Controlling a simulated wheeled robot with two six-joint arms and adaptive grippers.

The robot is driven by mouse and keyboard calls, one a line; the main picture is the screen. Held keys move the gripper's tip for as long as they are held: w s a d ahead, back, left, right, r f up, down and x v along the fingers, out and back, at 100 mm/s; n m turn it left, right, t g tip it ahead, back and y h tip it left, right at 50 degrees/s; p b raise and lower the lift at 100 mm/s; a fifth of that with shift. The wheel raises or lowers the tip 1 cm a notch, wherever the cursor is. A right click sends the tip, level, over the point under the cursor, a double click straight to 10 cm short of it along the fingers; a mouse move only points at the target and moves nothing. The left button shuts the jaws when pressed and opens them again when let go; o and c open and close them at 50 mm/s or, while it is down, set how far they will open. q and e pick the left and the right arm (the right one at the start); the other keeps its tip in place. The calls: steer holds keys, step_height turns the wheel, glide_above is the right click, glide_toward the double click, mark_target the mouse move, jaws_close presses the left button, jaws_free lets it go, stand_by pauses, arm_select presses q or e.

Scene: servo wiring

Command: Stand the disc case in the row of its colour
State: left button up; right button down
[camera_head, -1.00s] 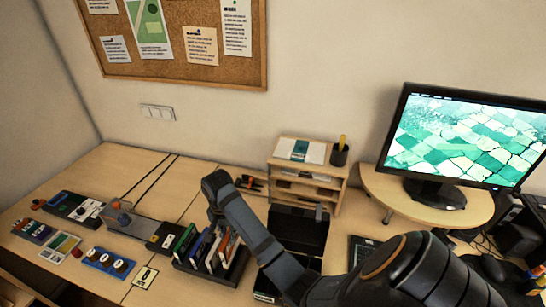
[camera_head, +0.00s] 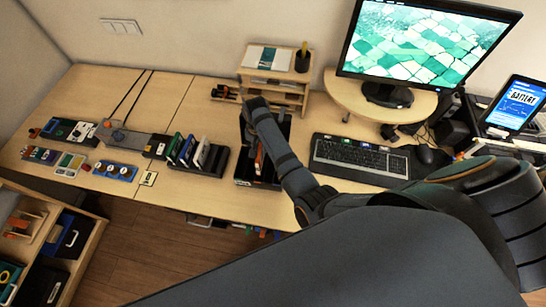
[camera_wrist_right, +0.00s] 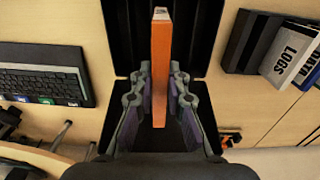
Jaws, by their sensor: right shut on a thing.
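My right gripper (camera_wrist_right: 160,82) is shut on an orange disc case (camera_wrist_right: 160,60), seen edge-on between its fingers in the wrist view. In the head view the orange case (camera_head: 258,159) shows as a thin strip beside my forearm, over a black open container (camera_wrist_right: 122,45). I cannot tell whether the case touches the container. A dark rack (camera_head: 205,172) of upright cases, green, blue, white and dark, stands left of the container. Cases marked LOGS (camera_wrist_right: 288,52) and DATA show at the right of the wrist view. My left gripper is not in view.
A keyboard (camera_head: 360,157) lies right of the container, with a monitor (camera_head: 425,45) behind it. A wooden shelf unit (camera_head: 275,78) stands behind the container. Small devices (camera_head: 115,171) lie at the left. A drawer unit (camera_head: 75,250) stands at lower left.

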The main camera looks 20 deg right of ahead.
steer(key=f, duration=0.5)
steer(key=shift+w+a+f, duration=0.15)
steer(key=shift+w+f, duration=0.1)
steer(key=shift+w, duration=0.05)
steer(key=shift+f+b, duration=0.6)
steer(key=shift+b, duration=0.1)
steer(key=shift+s+r, duration=0.1)
step_height(320, 180, down, 4)
steer(key=b, duration=0.4)
steer(key=shift+r, duration=0.2)
steer(key=c, duration=1.3)
jaws_free()
steer(key=shift+f, duration=0.15)
steer(key=shift+c, duration=0.2)
